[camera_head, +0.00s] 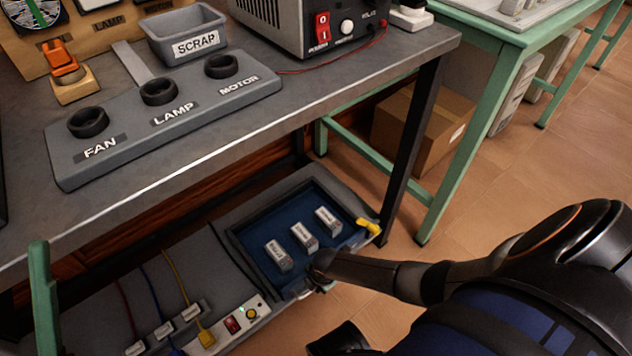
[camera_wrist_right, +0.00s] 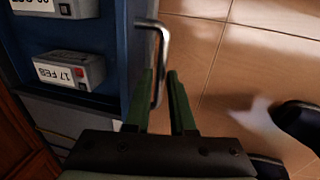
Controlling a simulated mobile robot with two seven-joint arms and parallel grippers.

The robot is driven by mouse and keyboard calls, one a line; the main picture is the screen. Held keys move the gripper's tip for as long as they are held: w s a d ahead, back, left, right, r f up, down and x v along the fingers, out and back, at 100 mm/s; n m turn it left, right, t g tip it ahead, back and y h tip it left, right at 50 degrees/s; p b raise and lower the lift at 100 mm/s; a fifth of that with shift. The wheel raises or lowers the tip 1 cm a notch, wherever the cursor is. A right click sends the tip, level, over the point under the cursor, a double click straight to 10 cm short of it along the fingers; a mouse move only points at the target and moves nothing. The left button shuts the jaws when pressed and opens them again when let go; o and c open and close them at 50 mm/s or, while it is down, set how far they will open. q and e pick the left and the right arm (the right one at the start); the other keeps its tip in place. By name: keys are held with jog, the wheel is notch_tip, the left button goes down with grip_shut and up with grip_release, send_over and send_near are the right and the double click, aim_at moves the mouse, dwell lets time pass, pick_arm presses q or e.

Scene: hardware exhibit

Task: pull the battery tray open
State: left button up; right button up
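The battery tray (camera_head: 345,195) with a blue inside sits low under the bench's front edge and holds three white-labelled batteries (camera_head: 304,236). One battery (camera_wrist_right: 70,72) reads "17 FEB" in the right wrist view. The metal handle (camera_wrist_right: 164,42) stands off the tray's blue front wall. My right gripper (camera_wrist_right: 160,76) is open at the handle, one green finger on each side of its bar, with a visible gap on at least the outer side. In the head view my right gripper (camera_head: 318,268) is dark and small, hiding part of the tray's front.
Left of the tray is a grey panel with wires, a red switch (camera_head: 232,324) and plugs. A yellow piece (camera_head: 367,226) is at the tray's right corner. A black bench leg (camera_head: 412,150) stands to the right.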

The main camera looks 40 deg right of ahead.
grip_shut()
dwell(1.0)
